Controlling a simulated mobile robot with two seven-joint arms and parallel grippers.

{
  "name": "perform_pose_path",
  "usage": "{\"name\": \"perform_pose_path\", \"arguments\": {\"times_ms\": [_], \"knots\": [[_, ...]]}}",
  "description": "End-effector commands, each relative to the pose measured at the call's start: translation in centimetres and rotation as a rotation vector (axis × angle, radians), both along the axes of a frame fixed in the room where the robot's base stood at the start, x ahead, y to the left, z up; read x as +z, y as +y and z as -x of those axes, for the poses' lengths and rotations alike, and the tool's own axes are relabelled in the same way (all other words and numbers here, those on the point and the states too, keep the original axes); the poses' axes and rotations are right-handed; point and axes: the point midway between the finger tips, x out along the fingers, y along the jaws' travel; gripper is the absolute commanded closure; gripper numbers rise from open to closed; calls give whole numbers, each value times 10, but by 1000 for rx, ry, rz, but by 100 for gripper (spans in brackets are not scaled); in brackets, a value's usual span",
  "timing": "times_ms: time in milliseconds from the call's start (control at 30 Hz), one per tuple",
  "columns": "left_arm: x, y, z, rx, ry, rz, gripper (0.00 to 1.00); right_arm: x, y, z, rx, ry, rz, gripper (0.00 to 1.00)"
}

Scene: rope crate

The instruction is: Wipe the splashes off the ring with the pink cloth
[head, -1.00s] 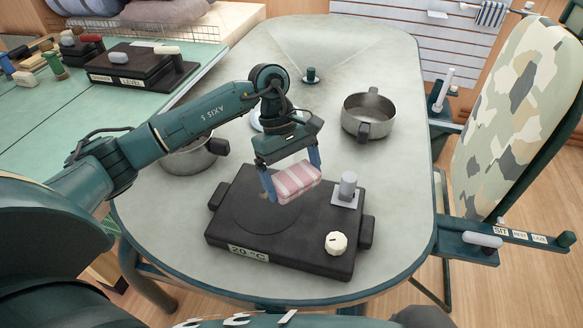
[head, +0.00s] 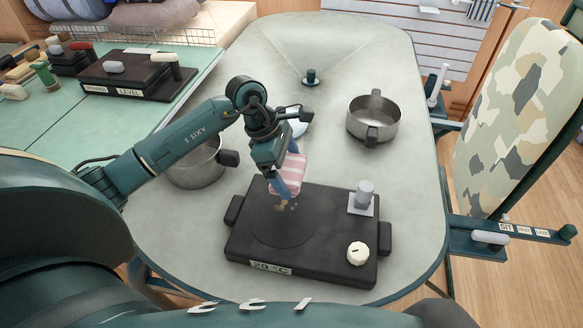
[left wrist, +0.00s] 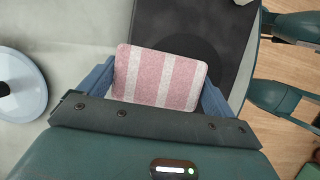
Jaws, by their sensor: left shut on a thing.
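The pink-and-white striped cloth (head: 294,170) is a folded pad held between the blue fingers of my left gripper (head: 284,181), above the far edge of the black hotplate (head: 325,215). In the left wrist view the cloth (left wrist: 158,78) fills the space between the fingers. The ring (head: 275,228) is a faint dark circle on the left part of the hotplate. Small brownish splashes (head: 283,206) show on its far side, just below the fingertips in the picture. The gripper hides part of that area. My right gripper is not in view.
A grey block with a cylinder (head: 364,196) and a cream knob (head: 357,253) stand on the hotplate's right side. A round lid (left wrist: 18,85) lies behind the gripper.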

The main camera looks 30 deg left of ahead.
Motion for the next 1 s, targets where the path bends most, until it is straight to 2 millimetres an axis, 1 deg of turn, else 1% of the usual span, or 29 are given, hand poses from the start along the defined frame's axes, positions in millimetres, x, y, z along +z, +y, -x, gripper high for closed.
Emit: {"name": "perform_pose_path", "arguments": {"times_ms": [233,367,467,700,800,833,867,1000], "knots": [[0,0,0,-1,-1,0,28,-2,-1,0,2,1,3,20],[-3,1,-1,-2,-4,-2,28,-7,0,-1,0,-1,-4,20],[-11,0,0,-2,-2,0,28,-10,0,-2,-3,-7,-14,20],[-41,0,0,-3,0,0,28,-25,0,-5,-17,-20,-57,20],[-53,0,0,-1,-2,1,28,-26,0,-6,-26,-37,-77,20],[-48,0,-1,-2,-3,0,28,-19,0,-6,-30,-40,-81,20],[-46,0,-1,-2,-3,0,28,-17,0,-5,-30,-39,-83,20],[-48,0,0,-2,-2,0,28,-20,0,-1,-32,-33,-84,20]]}}
